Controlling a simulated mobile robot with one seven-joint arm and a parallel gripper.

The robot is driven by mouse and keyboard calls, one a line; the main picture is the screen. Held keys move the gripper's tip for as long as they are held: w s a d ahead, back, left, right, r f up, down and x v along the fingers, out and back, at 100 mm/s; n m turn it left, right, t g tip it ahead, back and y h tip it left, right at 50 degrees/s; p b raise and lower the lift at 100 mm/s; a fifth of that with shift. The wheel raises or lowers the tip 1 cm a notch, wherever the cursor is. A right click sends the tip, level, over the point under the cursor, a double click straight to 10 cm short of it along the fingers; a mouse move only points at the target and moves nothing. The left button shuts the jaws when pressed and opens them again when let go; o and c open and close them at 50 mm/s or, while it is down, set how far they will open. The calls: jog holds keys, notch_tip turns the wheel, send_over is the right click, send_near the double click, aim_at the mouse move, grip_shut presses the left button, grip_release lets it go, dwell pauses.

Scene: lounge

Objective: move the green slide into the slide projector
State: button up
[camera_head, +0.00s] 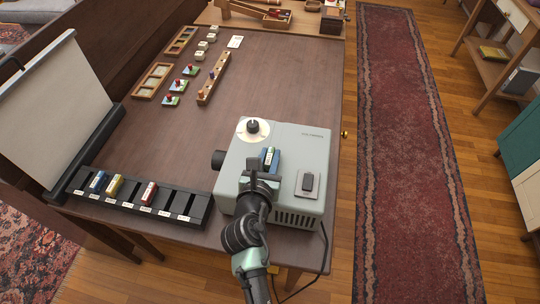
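The slide projector (299,140) is a pale grey-green box at the front right of the table, with a white dial on top and a dark lens on its left side. A small green slide with a pale label (268,155) stands upright at the projector's top, beside a blue part. My gripper (263,170) is over the projector, right at this slide. The hand hides the slide's lower part, so I cannot tell whether the fingers close on it or how deep it sits in the slot.
A black slide rack (180,203) at the front left holds blue, yellow and red slides among empty slots. A white screen (55,95) stands at the left. Wooden trays (153,81) and a peg strip (213,78) lie farther back. The table's middle is clear.

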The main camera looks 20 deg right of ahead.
jog(key=o, duration=0.4)
jog(key=shift+s+f, duration=0.25)
jog(key=shift+f, duration=0.75)
jog(key=shift+c, duration=0.2)
jog(key=shift+s+d, duration=0.15)
jog(key=shift+s+r, duration=0.1)
jog(key=shift+s+a+r+p, duration=0.2)
jog(key=shift+s+a+p, duration=0.25)
jog(key=shift+p, duration=0.3)
jog(key=shift+p+v, duration=1.1)
jog(key=shift+v, duration=0.75)
jog(key=shift+s+a+r, duration=0.1)
jog(key=shift+a+r, duration=0.15)
jog(key=shift+a, duration=0.05)
jog(key=shift+d+r, duration=0.1)
jog(key=shift+r, duration=0.05)
